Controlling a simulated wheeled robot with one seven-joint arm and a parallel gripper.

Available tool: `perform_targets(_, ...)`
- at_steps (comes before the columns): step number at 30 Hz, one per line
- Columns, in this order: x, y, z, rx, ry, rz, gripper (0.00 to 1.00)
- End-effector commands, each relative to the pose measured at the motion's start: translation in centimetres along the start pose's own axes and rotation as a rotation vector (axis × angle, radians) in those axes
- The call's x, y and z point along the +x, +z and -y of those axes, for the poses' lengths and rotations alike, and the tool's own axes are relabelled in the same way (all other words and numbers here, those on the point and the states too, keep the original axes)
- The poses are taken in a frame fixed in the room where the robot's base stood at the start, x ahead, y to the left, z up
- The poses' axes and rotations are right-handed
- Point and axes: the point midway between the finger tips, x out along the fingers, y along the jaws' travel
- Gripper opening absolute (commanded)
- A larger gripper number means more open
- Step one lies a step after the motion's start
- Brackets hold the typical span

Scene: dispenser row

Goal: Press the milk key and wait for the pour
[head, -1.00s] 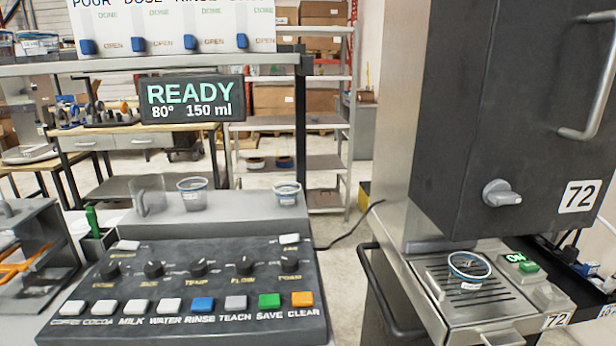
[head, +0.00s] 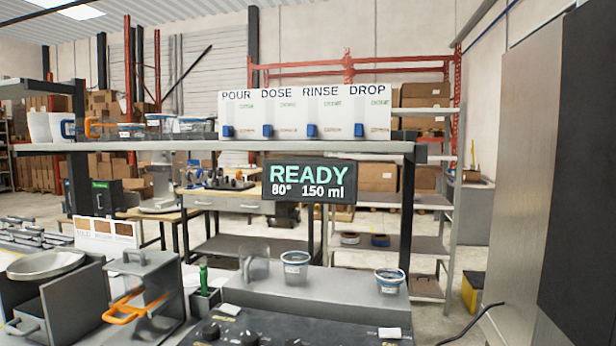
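The dark control panel (head: 275,330) shows only its far part at the bottom edge, with knobs and a pale key (head: 390,333) at its right. The front key row, with the milk key, is below the view. The display (head: 308,181) above it reads READY, 80°, 150 ml. A clear blue-rimmed cup (head: 296,268) and a second one (head: 390,281) stand on the grey ledge (head: 340,290) behind the panel. My gripper is not in view.
A shelf (head: 200,147) above holds clear containers and a POUR, DOSE, RINSE, DROP board (head: 306,114). A metal box with an orange handle (head: 135,305) stands at left. A tall grey and black machine (head: 540,200) fills the right side.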

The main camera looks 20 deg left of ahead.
Motion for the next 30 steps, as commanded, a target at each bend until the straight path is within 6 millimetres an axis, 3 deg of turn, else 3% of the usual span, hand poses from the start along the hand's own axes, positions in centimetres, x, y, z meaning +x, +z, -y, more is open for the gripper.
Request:
perform_targets(6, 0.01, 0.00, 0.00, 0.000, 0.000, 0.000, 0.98)
perform_targets(30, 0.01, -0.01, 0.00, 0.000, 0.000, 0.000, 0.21)
